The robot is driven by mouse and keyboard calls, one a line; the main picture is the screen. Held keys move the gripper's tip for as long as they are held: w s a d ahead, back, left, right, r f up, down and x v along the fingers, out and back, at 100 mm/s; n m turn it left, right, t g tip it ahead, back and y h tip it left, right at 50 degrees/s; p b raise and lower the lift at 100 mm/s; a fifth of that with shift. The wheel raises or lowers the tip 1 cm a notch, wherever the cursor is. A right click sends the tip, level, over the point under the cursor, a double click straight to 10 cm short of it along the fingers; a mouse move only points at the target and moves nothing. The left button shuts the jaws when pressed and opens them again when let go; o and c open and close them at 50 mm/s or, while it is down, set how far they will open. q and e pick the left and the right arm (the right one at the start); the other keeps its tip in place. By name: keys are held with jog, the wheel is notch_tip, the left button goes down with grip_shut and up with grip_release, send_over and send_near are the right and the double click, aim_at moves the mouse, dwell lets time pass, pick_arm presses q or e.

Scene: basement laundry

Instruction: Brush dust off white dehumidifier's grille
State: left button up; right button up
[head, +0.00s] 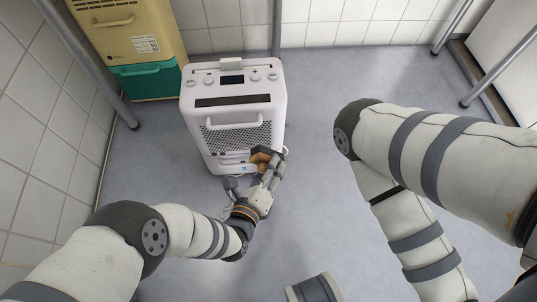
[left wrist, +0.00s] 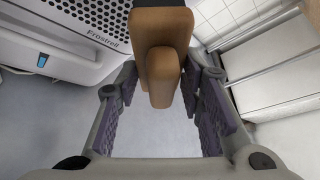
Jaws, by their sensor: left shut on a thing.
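The white dehumidifier (head: 222,112) stands upright on the floor, seen from above in the head view. Its perforated grille (head: 238,137) is on the front face, below a curved handle. Part of the grille (left wrist: 92,16) also shows at the upper left in the left wrist view. My left gripper (head: 262,178) is shut on a brown brush (head: 262,156), just in front of the unit's lower right front. In the left wrist view the brush (left wrist: 162,50) sits between the fingers, with a dark part at the top. I cannot tell whether it touches the unit. My right gripper is out of view.
A yellow unit (head: 135,30) with a green base (head: 148,80) stands to the left of the dehumidifier. Metal legs (head: 90,65) rise at left, behind and at right. A white cabinet (head: 508,55) stands at far right. Grey floor (head: 320,95) is open right of the dehumidifier.

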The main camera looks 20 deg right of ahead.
pick_arm(q)
jog(key=shift+s+a, duration=0.1)
jog(key=shift+s, duration=0.25)
jog(key=s, duration=0.1)
jog(key=s+a+p, duration=0.1)
jog(key=shift+s, duration=0.4)
jog(key=shift+a+f, duration=0.1)
